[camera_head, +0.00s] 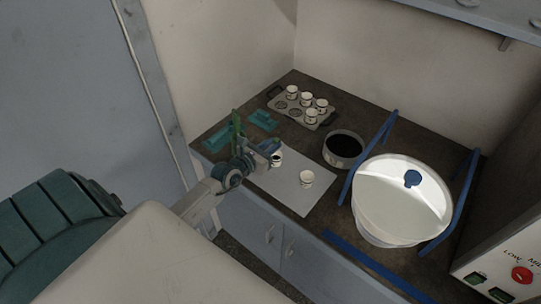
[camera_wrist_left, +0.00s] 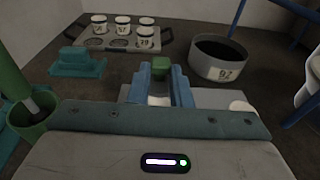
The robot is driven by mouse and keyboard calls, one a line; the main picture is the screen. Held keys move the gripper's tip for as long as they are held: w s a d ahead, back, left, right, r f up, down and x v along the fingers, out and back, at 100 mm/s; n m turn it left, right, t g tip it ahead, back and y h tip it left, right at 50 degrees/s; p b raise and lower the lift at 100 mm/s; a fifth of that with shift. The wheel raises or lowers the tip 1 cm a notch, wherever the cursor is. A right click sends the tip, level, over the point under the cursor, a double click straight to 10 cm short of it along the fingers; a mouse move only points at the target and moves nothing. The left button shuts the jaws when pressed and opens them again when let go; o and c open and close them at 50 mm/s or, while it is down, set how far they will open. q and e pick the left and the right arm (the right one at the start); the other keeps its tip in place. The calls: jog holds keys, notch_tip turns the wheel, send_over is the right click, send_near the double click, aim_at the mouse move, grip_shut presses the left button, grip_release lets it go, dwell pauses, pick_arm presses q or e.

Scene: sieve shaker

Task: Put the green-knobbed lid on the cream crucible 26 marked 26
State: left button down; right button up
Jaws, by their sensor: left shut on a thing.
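My left gripper (camera_head: 270,147) is over the pale mat. In the left wrist view its blue fingers (camera_wrist_left: 160,80) are shut on the green knob (camera_wrist_left: 160,69) of the lid. A pale surface shows below the knob between the fingers; I cannot tell lid from crucible there. A cream crucible (camera_head: 277,159) stands on the mat right at the gripper, partly hidden by it. A second cream crucible (camera_head: 306,178) stands to its right, and its top edge shows in the left wrist view (camera_wrist_left: 241,106). The number 26 is not readable on either. My right gripper is not in view.
A metal rack (camera_head: 289,113) with several crucibles stands at the back. A dark-filled pot (camera_head: 343,150) and a large white bowl (camera_head: 398,212) between blue rails stand to the right. Teal blocks (camera_head: 262,120) lie behind the gripper. The front right of the mat (camera_head: 290,199) is clear.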

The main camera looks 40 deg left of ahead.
pick_arm(q)
jog(key=shift+f+b, duration=0.95)
jog(key=shift+f, duration=0.8)
jog(key=shift+f+b, duration=0.45)
jog(key=shift+f, duration=0.1)
jog(key=c, duration=1.3)
grip_release()
jog(key=shift+r, duration=0.1)
